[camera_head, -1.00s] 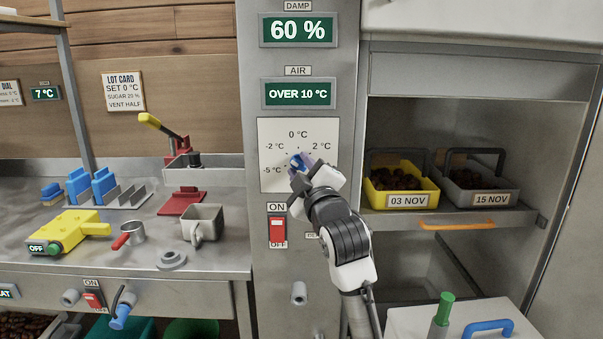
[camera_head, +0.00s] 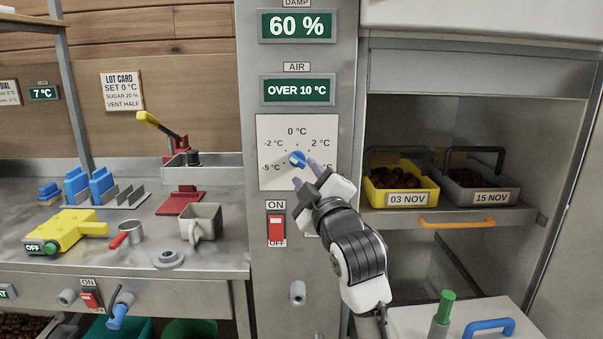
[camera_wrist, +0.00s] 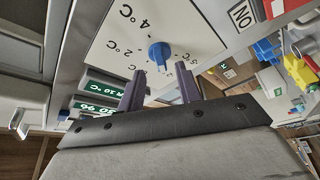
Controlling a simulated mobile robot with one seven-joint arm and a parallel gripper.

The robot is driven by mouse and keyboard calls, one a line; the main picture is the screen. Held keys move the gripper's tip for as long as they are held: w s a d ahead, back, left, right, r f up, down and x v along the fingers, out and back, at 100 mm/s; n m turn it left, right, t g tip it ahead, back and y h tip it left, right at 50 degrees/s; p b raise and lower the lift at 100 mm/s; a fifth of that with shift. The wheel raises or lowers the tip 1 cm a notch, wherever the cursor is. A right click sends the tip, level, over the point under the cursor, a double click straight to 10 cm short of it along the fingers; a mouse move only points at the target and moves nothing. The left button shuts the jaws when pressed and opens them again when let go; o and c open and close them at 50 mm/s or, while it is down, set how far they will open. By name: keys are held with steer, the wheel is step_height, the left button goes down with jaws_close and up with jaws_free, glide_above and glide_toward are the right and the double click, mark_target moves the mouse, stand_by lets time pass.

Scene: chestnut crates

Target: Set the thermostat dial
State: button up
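The blue thermostat dial (camera_head: 297,159) sits on a white plate (camera_head: 269,179) marked -5, -2, 0 and 2 °C. The lower-right mark is partly hidden by my gripper. I cannot tell for certain which mark the dial points to. My gripper (camera_head: 305,174) is just below and right of the dial, with its purple fingers apart and nothing between them. In the wrist view the dial (camera_wrist: 160,53) lies beyond the open fingertips, clear of them. The lot card (camera_head: 122,91) reads SET 0 °C. The AIR display (camera_head: 297,90) reads OVER 10 °C.
A red ON/OFF switch (camera_head: 276,228) is below the plate. Shelves at right hold a yellow crate (camera_head: 402,199) and a grey crate (camera_head: 488,196). The counter at left carries a yellow tool (camera_head: 68,230), a grey mug (camera_head: 203,222) and a red lever press (camera_head: 182,204).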

steer(key=b+v, duration=0.2)
steer(key=v, duration=0.7)
steer(key=shift+s, duration=0.2)
steer(key=shift+a, duration=0.1)
